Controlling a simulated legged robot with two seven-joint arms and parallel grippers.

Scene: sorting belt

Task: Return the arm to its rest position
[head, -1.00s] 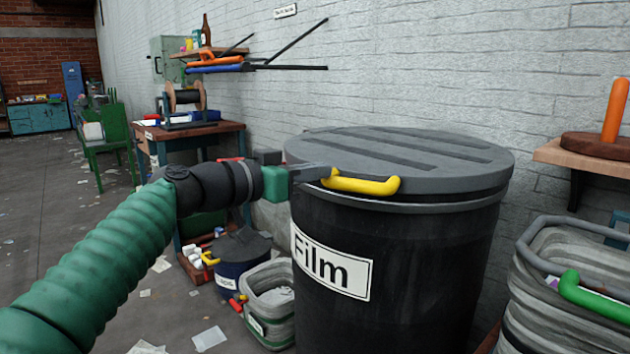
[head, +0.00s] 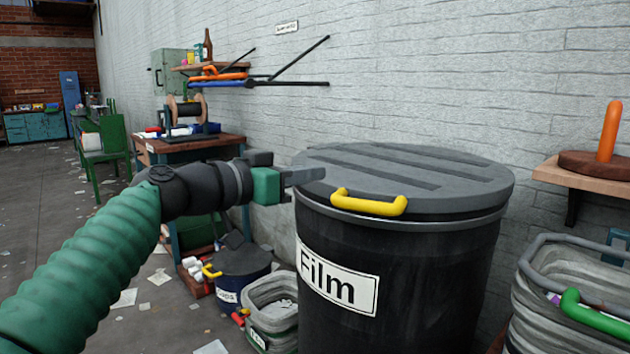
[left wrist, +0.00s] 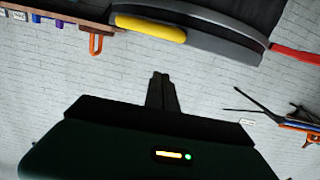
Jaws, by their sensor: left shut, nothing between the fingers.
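My left arm comes in from the left in the head view, with a green ribbed sleeve. My left gripper (head: 304,175) is shut and empty. Its tips are at the left edge of the lid of the black Film bin (head: 420,270), left of and apart from the yellow handle (head: 368,203). The grey lid (head: 440,165) lies on the bin. In the left wrist view the shut fingers (left wrist: 161,88) point at the white wall, and the yellow handle (left wrist: 150,28) shows at the top. My right gripper is not in view.
A grey bin with a green handle (head: 595,312) stands at the right, below a shelf with an orange peg (head: 611,130). Small bins, including a dark blue one (head: 240,272), stand on the floor below my arm. A workbench (head: 190,147) is behind. Open floor lies left.

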